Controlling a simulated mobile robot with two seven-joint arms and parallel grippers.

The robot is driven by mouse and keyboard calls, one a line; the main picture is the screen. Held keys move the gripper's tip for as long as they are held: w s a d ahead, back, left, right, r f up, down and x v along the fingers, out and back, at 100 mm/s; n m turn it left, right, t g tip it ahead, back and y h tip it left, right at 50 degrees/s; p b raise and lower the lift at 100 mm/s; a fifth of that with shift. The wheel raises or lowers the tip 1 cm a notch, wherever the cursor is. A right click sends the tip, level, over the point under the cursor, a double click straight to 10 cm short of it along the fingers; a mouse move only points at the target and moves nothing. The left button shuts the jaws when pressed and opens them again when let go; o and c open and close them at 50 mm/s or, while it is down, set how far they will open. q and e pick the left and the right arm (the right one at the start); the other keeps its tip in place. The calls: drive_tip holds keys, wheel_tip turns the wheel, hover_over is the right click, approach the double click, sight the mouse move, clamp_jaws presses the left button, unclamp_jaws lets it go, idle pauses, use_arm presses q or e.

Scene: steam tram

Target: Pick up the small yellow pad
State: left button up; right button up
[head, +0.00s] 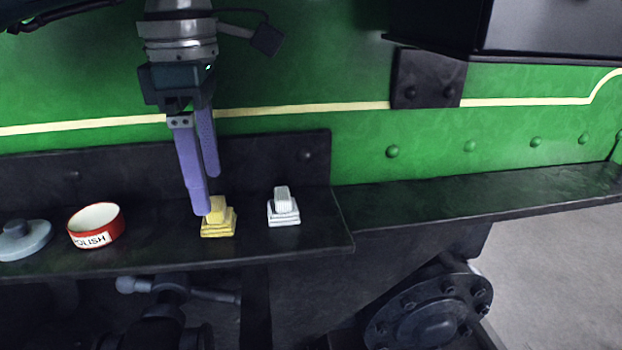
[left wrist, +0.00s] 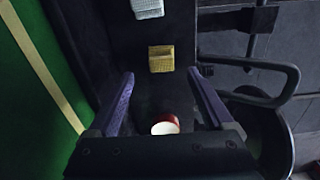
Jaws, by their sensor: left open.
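The small yellow pad (head: 218,226) stands on the dark ledge, a stepped block with a narrower raised top. It also shows in the left wrist view (left wrist: 161,59), just ahead of the fingertips and roughly centred between them. My left gripper (head: 207,194) is open and points down at the pad. In the head view one purple finger comes down at the pad's upper left, covering a little of its edge; whether it touches cannot be told. The other finger is farther back. Nothing is held between the fingers. My right gripper is in neither view.
A similar white pad (head: 283,208) stands to the right on the ledge (head: 325,238). A red polish tin (head: 97,226) and a grey lid (head: 23,240) are to the left. A dark upright plate (head: 265,165) and the green side wall (head: 360,140) rise behind.

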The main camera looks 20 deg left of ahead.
sight(215, 203)
use_arm(q)
drive_tip(key=f, duration=0.4)
drive_tip(key=shift+d+f, duration=0.25)
drive_tip(key=shift+f, duration=0.05)
drive_tip(key=shift+c, duration=0.2)
clamp_jaws()
